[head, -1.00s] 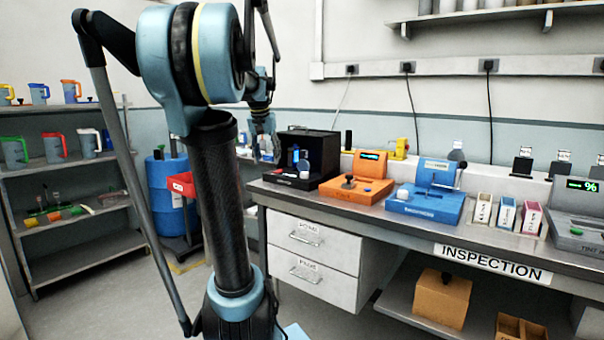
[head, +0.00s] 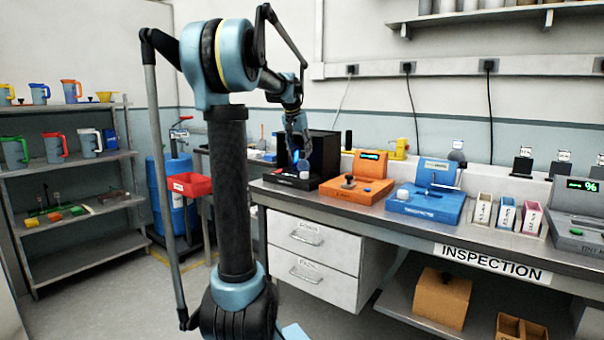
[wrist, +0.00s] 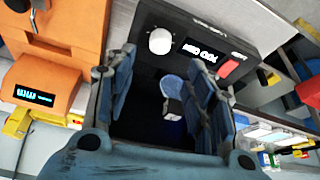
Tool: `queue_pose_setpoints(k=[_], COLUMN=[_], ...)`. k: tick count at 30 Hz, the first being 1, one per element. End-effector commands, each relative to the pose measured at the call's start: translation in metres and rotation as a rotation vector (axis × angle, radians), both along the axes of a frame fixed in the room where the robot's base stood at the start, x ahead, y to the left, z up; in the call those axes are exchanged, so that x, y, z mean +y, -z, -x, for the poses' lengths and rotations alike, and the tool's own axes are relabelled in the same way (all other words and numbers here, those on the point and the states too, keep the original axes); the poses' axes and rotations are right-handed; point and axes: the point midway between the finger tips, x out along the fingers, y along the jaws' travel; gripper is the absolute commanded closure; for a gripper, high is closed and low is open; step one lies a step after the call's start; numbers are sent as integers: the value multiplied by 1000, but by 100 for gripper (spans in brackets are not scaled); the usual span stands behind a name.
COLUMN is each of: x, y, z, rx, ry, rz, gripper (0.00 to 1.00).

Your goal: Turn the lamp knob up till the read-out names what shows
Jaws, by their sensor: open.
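The black lamp booth (head: 325,152) stands at the left end of the bench. In the wrist view, its front panel (wrist: 230,45) carries a white round knob (wrist: 160,41), a small lit read-out (wrist: 199,50) and a red switch (wrist: 229,68). The read-out is upside down and too small to read surely. A blue, white-ended item (wrist: 172,88) shows inside the dark booth. My gripper (head: 297,145) is at the booth's front; in the wrist view its open fingers (wrist: 160,62) point toward the panel, with the knob just beyond them, apparently untouched.
An orange device (head: 358,185) stands right of the booth, with a blue device (head: 427,203) beyond it. Small labelled boxes (head: 507,215) and a grey meter (head: 580,230) stand farther right. A red bin (head: 189,184) and blue drum (head: 170,210) are to the left.

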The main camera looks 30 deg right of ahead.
Motion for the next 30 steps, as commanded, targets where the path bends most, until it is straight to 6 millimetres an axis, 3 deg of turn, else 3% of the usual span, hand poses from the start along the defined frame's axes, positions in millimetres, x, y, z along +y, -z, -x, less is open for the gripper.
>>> queue_pose_setpoints(k=[15, 21, 30], x=[-28, -33, -34], y=[80, 95, 99], z=[-18, -21, -22], rx=[0, 0, 0], ry=[-1, -1, -1], rz=[0, 0, 0], gripper=[51, 51, 51])
